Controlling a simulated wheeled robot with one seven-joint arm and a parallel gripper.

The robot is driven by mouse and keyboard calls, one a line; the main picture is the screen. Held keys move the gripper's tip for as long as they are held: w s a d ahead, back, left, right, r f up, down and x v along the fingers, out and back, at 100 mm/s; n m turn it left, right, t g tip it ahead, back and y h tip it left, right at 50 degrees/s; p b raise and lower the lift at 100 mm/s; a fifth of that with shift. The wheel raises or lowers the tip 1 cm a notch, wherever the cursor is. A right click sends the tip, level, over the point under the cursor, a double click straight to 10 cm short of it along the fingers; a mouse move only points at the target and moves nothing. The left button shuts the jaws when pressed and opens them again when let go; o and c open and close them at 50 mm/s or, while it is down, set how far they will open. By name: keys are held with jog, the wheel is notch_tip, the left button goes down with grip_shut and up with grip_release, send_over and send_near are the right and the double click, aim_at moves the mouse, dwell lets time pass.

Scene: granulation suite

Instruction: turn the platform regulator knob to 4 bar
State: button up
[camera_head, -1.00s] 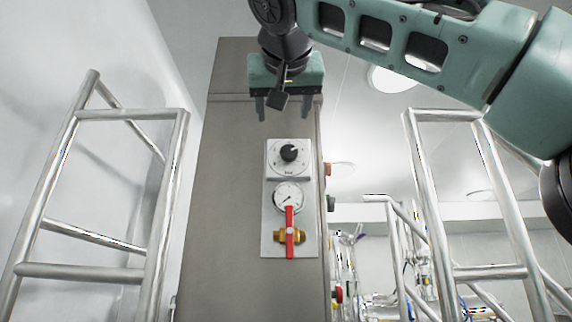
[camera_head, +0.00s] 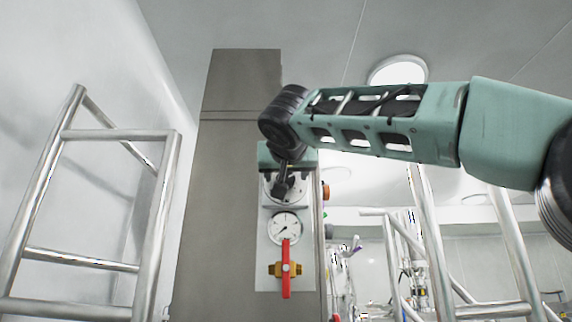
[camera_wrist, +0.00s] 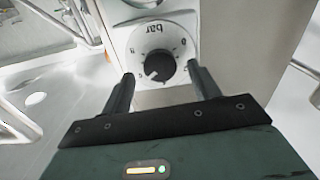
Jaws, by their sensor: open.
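The regulator knob (camera_wrist: 159,66) is black and round, with a pale pointer mark toward the lower left in the wrist view. It sits on a white dial plate (camera_wrist: 146,35) marked "bar", seen upside down; the small figures are hard to read. My gripper (camera_wrist: 160,70) is open, one finger on either side of the knob. I cannot tell whether the fingers touch it. In the head view my gripper (camera_head: 286,176) covers the knob and part of the dial. Below it, a round gauge (camera_head: 285,228) has its needle toward the lower left.
A red valve handle (camera_head: 286,268) stands upright on a brass valve below the gauge. The panel is on a grey cabinet (camera_head: 228,200). Metal rails stand at the left (camera_head: 158,215) and right (camera_head: 428,240). Coloured buttons are on the cabinet's right side (camera_head: 325,191).

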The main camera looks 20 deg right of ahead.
jog(key=shift+p+x, duration=0.3)
jog(key=shift+x, duration=0.65)
jog(key=c, duration=1)
jog(key=shift+o, duration=0.2)
jog(key=shift+n, duration=0.3)
jog(key=shift+f+n+b, duration=0.1)
jog(key=shift+n+b, duration=0.6)
jog(key=shift+n, duration=0.2)
jog(key=n+b, duration=0.1)
jog(key=n, duration=0.2)
jog(key=shift+n, duration=0.3)
jog(key=n, duration=0.5)
jog(key=shift+n, duration=0.3)
